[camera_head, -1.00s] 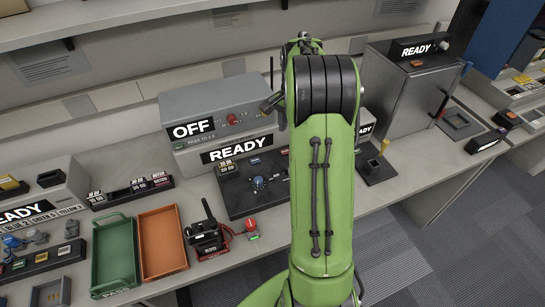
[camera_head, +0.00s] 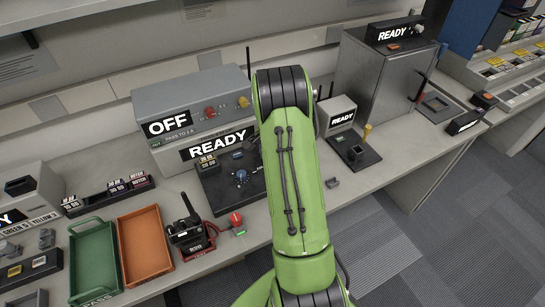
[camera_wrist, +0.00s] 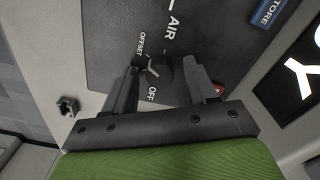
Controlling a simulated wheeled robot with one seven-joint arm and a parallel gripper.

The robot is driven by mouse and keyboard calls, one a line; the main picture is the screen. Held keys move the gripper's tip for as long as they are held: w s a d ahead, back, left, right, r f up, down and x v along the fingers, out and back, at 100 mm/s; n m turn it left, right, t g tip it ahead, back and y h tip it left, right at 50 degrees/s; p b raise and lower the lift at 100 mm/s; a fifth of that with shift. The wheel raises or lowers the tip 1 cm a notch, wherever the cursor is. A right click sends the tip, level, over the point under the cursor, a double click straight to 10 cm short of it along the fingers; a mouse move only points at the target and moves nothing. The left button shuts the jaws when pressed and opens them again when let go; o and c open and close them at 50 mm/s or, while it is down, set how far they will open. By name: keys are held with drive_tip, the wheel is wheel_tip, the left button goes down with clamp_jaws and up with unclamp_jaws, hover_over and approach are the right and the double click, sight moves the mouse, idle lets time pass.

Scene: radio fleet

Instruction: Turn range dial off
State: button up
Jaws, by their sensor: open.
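A small black dial (camera_wrist: 158,70) stands on a dark panel (camera_wrist: 110,35) in the wrist view, with the words OFFSET, OFF and AIR printed around it. My gripper (camera_wrist: 163,66) is open, with one finger on each side of the dial. I cannot tell whether either finger touches it. The word "range" does not show. In the head view, a black panel (camera_head: 217,196) with a blue knob (camera_head: 241,176) lies before a grey unit (camera_head: 190,100) reading OFF and READY. My arm hides the panel's right part, and my gripper is hidden there too.
An orange tray (camera_head: 145,245) and a green tray (camera_head: 95,262) lie farther left. A small READY unit (camera_head: 340,115) and a grey cabinet (camera_head: 385,80) stand to the right.

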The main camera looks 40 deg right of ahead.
drive_tip(key=shift+c, duration=0.2)
drive_tip(key=c, duration=1)
drive_tip(key=n, duration=0.5)
drive_tip(key=shift+n, duration=0.4)
drive_tip(key=n, duration=1.2)
drive_tip(key=shift+n, duration=0.3)
drive_tip(key=n, duration=0.5)
drive_tip(key=shift+b, duration=0.35)
drive_tip(key=shift+r+n, duration=0.1)
drive_tip(key=shift+n, duration=0.3)
